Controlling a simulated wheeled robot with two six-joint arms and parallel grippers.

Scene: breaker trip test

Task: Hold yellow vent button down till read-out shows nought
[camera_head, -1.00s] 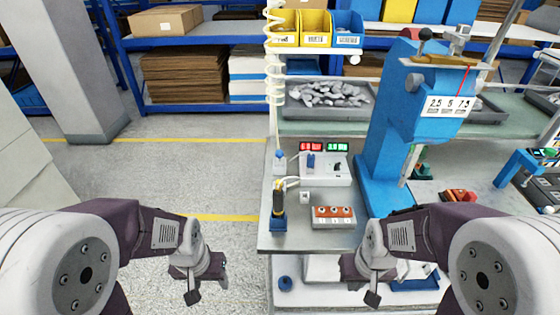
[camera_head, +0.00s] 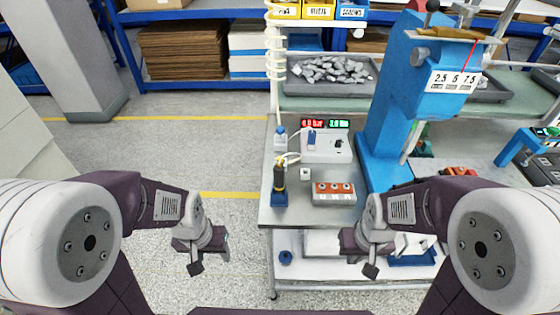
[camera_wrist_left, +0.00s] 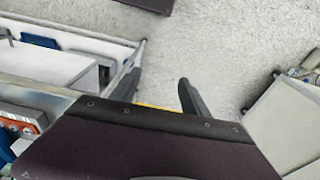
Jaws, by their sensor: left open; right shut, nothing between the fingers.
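A white control box (camera_head: 322,152) stands on the bench, with a blue switch and a dark knob on its face. A red read-out (camera_head: 312,123) and a green read-out (camera_head: 339,123) sit at its back; their digits are too small to read surely. I cannot make out a yellow vent button. My left gripper (camera_head: 198,268) is open and empty, over the floor left of the bench. Its spread fingers show in the left wrist view (camera_wrist_left: 161,95). My right gripper (camera_head: 369,268) is shut and empty, in front of the bench's front edge.
An orange-topped box with three round buttons (camera_head: 334,188) sits near the bench's front edge. A yellow-and-black tool stands in a blue holder (camera_head: 279,199) to its left. A tall blue press (camera_head: 391,120) stands right. The floor (camera_head: 150,165) left of the bench is clear.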

